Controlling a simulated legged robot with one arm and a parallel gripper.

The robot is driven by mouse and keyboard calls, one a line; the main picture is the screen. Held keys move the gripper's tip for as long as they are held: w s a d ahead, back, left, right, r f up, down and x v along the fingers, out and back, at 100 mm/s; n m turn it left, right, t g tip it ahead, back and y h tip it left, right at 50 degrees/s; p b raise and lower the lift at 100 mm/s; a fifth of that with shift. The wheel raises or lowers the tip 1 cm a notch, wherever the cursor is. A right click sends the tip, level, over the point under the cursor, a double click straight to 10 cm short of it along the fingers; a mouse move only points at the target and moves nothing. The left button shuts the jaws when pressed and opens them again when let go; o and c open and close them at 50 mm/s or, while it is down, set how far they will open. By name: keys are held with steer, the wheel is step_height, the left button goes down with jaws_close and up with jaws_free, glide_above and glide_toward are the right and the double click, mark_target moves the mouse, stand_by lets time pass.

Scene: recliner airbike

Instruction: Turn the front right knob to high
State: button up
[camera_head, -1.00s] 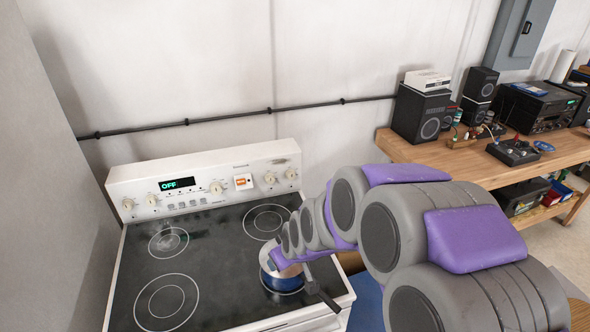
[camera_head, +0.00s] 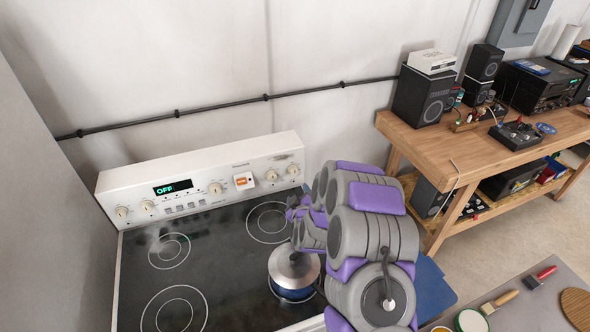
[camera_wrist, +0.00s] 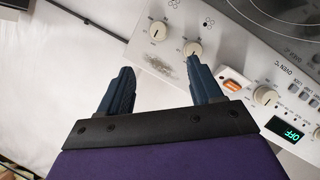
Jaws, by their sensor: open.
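A white stove control panel (camera_head: 200,183) stands at the back of the black glass cooktop (camera_head: 215,252). At its right end are two cream knobs, a left one (camera_head: 271,175) and an outer one (camera_head: 293,169). The wrist view also shows the inner knob (camera_wrist: 192,48) and outer knob (camera_wrist: 158,30). Their markings are too small to tell which serves the front right burner. My gripper (camera_wrist: 160,62) is open and empty; in that view, its right fingertip is close beside the inner knob. Whether it touches is unclear. In the head view my arm's end is just in front of the panel's right end.
An orange switch (camera_head: 241,181) and lit OFF display (camera_head: 173,187) are further left. A wooden workbench (camera_head: 480,150) stands right.

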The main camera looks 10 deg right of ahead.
mark_target(294, 173)
steer(key=x, duration=1.7)
steer(key=shift+w+d+f, duration=0.1)
steer(key=shift+w, duration=0.1)
steer(key=c, duration=1.1)
steer(key=shift+o, duration=0.2)
steer(key=shift+b, duration=0.3)
